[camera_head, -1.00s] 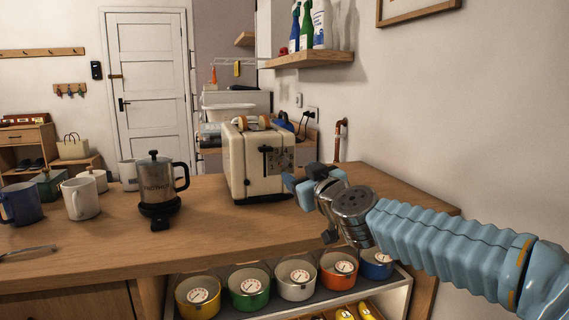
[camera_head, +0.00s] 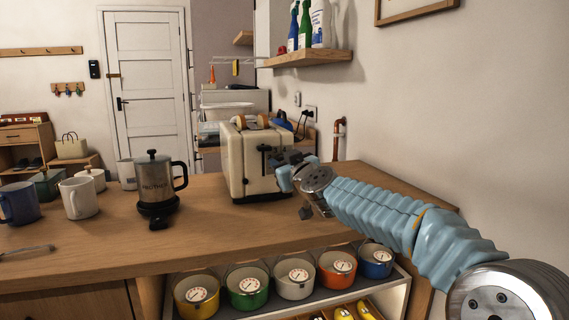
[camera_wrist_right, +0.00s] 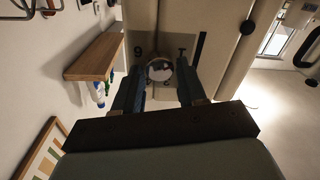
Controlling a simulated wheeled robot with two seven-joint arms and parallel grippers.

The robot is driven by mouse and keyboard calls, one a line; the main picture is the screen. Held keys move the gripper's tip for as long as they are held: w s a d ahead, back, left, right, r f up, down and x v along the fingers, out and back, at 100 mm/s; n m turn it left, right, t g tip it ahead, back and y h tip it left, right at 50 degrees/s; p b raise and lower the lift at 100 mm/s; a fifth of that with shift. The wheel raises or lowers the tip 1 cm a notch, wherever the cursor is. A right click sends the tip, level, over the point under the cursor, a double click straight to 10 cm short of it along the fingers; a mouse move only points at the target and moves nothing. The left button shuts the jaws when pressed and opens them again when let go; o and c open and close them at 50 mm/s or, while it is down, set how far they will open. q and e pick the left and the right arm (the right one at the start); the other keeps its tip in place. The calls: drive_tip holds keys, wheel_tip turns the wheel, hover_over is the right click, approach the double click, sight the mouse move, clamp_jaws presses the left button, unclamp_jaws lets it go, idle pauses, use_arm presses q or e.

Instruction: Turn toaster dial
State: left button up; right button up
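The cream toaster (camera_head: 237,165) stands upright on the wooden counter, its front panel partly covered by my right gripper (camera_head: 283,172). In the right wrist view the toaster's front (camera_wrist_right: 175,18) fills the upper middle. A small round shiny dial (camera_wrist_right: 160,69) shows on it between the two dark fingers of my right gripper (camera_wrist_right: 159,80). The fingers are apart, one on each side of the dial, with a narrow gap to it. I cannot tell whether the fingertips touch the panel. In the head view the dial is hidden behind the gripper. My left gripper is out of view.
A steel coffee press (camera_head: 156,185) and several mugs stand left of the toaster on the counter (camera_head: 110,240). Coloured pots (camera_head: 248,290) sit on the shelf below. A wall shelf (camera_head: 306,59) with bottles hangs above. The counter in front of the toaster is clear.

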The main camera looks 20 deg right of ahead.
drive_tip(key=c, duration=0.6)
drive_tip(key=shift+c, duration=0.2)
drive_tip(key=shift+m, duration=0.4)
drive_tip(key=shift+d+f+m+t+h+b, duration=0.15)
drive_tip(key=shift+m+b, duration=0.35)
drive_tip(key=shift+m, duration=2.65)
drive_tip(key=shift+a+f+m+t+h+b, duration=0.1)
drive_tip(key=shift+m+h+b, duration=0.25)
drive_tip(key=shift+m, duration=2.85)
drive_tip(key=shift+d+f+m+t+h+b, duration=0.15)
drive_tip(key=shift+m+b, duration=0.45)
drive_tip(key=shift+m, duration=2.55)
drive_tip(key=shift+a+r, duration=0.1)
